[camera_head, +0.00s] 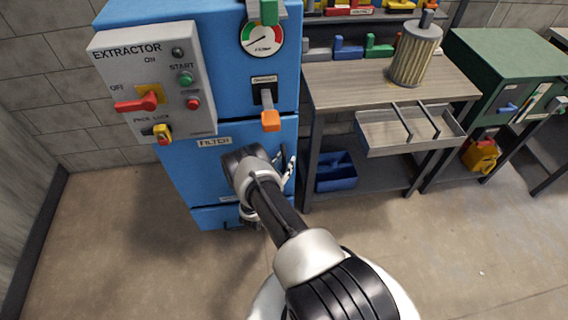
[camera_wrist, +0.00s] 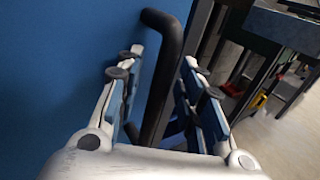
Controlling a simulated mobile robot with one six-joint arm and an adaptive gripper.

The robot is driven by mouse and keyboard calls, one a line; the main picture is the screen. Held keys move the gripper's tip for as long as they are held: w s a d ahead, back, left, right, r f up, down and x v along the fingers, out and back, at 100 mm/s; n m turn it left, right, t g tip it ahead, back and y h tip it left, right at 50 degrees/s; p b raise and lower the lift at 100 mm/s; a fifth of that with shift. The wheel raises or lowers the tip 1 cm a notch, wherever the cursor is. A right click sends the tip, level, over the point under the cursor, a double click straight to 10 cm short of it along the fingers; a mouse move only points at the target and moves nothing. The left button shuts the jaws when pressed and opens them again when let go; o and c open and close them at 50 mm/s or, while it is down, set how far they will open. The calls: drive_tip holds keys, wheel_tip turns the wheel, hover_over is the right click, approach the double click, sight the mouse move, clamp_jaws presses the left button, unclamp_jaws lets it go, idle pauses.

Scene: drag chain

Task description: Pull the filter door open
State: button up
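The filter door (camera_head: 185,172) is the blue panel marked FILTER on the extractor cabinet. It looks closed, flush with the cabinet front. The wrist view shows its blue face (camera_wrist: 60,60) on the left. A black bar handle (camera_wrist: 168,70) stands out from it, bent at the top. My gripper (camera_wrist: 160,95) is open, with one finger on each side of the handle. Gaps show between handle and fingers; I cannot tell whether either touches it. In the head view my gripper (camera_head: 285,163) is at the door's right edge, and my arm hides the handle.
Above the door are a grey control box (camera_head: 155,85), an orange-ended lever (camera_head: 270,120) and a gauge (camera_head: 262,40). To the right stands a workbench (camera_head: 385,82) with a filter cartridge (camera_head: 415,55) and an open tray (camera_head: 410,135). The floor in front is clear.

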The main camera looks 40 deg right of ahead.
clamp_jaws()
idle(0.6)
